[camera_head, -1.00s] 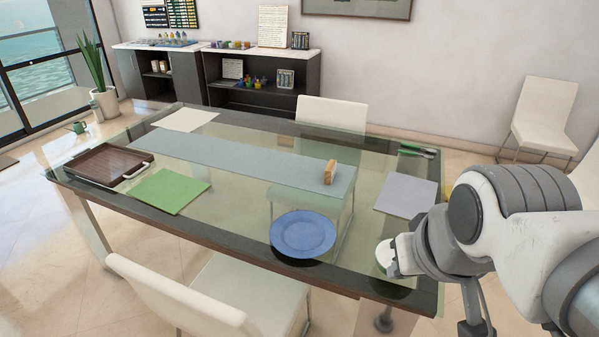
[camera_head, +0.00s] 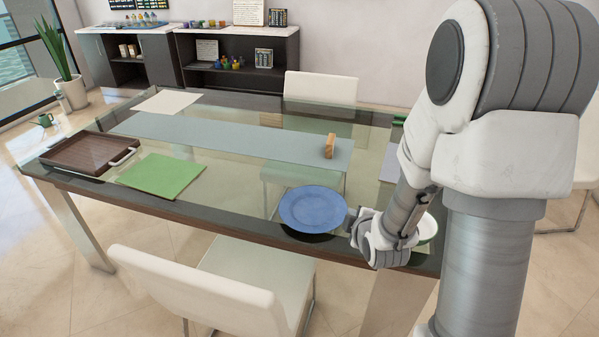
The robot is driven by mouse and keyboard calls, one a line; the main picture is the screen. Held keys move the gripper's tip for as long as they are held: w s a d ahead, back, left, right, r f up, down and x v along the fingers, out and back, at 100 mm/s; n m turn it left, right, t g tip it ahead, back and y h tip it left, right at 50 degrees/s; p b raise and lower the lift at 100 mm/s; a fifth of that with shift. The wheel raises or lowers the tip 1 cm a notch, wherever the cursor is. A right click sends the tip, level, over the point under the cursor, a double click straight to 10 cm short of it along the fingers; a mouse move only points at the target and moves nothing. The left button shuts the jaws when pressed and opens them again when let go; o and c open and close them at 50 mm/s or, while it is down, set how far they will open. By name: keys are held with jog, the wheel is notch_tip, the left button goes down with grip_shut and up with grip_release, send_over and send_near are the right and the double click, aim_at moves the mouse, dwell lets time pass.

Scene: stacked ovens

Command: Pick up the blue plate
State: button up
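The blue plate (camera_head: 313,208) is round and lies near the front edge of the glass table (camera_head: 225,212), right of its middle. My gripper (camera_head: 352,222) is at the plate's right rim, with its tip close to or at the rim. Whether it touches or encloses the rim cannot be made out. The fingers are small and mostly hidden by the gripper body, so their opening does not show. My arm covers the table's right end.
A white bowl with green (camera_head: 427,228) is partly hidden behind my arm. A wooden block (camera_head: 329,146), a green mat (camera_head: 162,175) and a brown tray (camera_head: 92,152) are on the table. A white chair (camera_head: 205,290) stands at the front edge. The glass left of the plate is clear.

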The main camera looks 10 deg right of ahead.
notch_tip(320, 180, down, 8)
jog(key=n+t+b, duration=0.1)
jog(key=n+t, duration=0.1)
jog(key=n, duration=0.2)
jog(key=n+t+b, duration=0.2)
jog(key=n+b, duration=0.1)
jog(key=b, duration=0.7)
send_near(335, 226)
jog(key=x, duration=0.3)
jog(key=shift+w+d, duration=0.3)
jog(key=shift+d, duration=0.05)
jog(key=shift+a+x, duration=0.1)
jog(key=shift+x, duration=1.35)
jog(key=shift+a+x, duration=0.15)
jog(key=shift+x, duration=1.25)
jog(key=shift+f, duration=0.15)
grip_shut()
